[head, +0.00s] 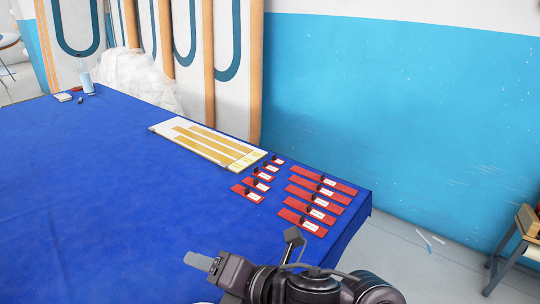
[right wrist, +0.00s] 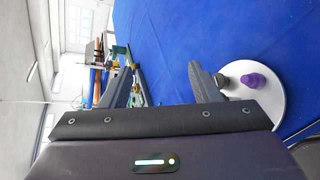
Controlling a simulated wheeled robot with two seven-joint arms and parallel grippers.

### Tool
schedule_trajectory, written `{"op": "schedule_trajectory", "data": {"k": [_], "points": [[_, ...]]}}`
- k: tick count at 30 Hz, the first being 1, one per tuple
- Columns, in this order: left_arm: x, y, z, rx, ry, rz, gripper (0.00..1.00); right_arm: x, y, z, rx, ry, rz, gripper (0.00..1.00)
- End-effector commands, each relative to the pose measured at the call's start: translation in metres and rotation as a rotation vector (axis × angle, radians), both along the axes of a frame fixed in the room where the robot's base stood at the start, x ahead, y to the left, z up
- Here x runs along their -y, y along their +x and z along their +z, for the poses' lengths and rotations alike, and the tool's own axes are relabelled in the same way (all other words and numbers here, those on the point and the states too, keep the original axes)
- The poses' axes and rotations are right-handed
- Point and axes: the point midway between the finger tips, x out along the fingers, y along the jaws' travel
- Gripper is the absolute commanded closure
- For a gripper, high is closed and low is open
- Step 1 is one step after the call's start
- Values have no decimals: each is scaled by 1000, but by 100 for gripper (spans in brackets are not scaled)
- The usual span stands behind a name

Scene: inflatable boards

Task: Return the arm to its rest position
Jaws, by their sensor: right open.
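My right arm comes in at the bottom of the head view, and its gripper (head: 200,262) is over the near right part of the blue table. In the right wrist view this gripper (right wrist: 159,70) has its two fingers wide apart with nothing between them. A round white plate (right wrist: 286,112) with a purple piece (right wrist: 254,80) on it shows beside the right-hand finger, in the background. My left gripper is not in view.
The blue table (head: 90,190) holds a white board with tan strips (head: 205,146) and several red labelled strips (head: 316,203) at its right end. A bottle (head: 87,82) stands at the far left corner. A wooden stool (head: 522,232) is at right. The table's middle is clear.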

Motion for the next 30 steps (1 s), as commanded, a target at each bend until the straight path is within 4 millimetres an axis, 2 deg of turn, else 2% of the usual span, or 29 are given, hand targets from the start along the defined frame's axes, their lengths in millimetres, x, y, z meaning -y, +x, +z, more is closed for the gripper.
{"op": "schedule_trajectory", "data": {"k": [5,8,11,15,21,27,30], "points": [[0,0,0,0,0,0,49,53,28,-18,-388,265,-432,44],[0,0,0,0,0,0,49,93,35,-41,-604,404,-690,44],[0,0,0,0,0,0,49,136,32,-71,-817,540,-961,44],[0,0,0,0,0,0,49,196,8,-118,-1078,710,-1348,44],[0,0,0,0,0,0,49,255,-41,-165,-1301,878,-1788,44],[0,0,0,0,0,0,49,295,-96,-196,-1422,997,-2159,44],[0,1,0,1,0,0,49,291,-81,-230,-1420,977,-2145,44]]}}
